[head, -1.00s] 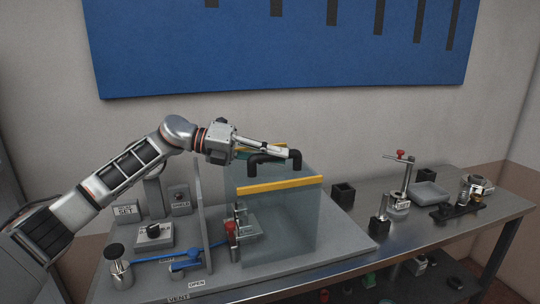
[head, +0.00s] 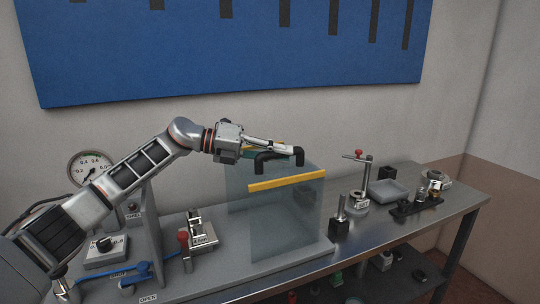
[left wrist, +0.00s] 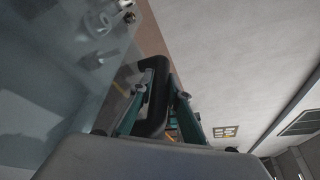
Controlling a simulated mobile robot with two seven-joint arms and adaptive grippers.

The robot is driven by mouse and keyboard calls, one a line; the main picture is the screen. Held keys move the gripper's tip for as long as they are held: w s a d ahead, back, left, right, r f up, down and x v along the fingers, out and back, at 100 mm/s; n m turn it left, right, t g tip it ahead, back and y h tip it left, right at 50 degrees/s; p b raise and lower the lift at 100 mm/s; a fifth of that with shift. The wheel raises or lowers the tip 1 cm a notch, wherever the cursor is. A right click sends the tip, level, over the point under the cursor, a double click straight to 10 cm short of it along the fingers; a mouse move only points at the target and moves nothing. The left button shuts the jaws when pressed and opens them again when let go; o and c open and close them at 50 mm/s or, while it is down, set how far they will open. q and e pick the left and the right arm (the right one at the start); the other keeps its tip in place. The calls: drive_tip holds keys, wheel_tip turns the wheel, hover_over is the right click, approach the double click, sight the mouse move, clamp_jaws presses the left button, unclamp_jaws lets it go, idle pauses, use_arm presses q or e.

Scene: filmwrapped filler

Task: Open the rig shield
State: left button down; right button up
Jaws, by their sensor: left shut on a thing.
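The rig shield (head: 282,222) is a clear, see-through box with a yellow strip (head: 287,182) along its upper edge. A black bar handle (head: 263,160) stands on its top. My left gripper (head: 287,148) is shut on this handle, reaching in from the left. In the left wrist view, the black handle (left wrist: 156,105) lies between the fingers of my left gripper (left wrist: 163,98), and the clear shield (left wrist: 45,95) fills the left side. The shield stands upright over the right part of the grey rig base (head: 215,285). My right gripper is not in view.
A small clamp fixture (head: 200,230) and a red-knobbed lever (head: 184,243) stand left of the shield, uncovered. A gauge (head: 90,168) is behind my arm. A black block with a post (head: 340,222), a stand (head: 358,190) and a grey tray (head: 388,192) are to the right.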

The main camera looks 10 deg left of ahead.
use_arm(q)
drive_tip(key=shift+w+d, duration=0.15)
drive_tip(key=c, duration=1.9)
unclamp_jaws()
wheel_tip(320, 180, up, 3)
hover_over(237, 170)
drive_tip(key=shift+f, duration=0.2)
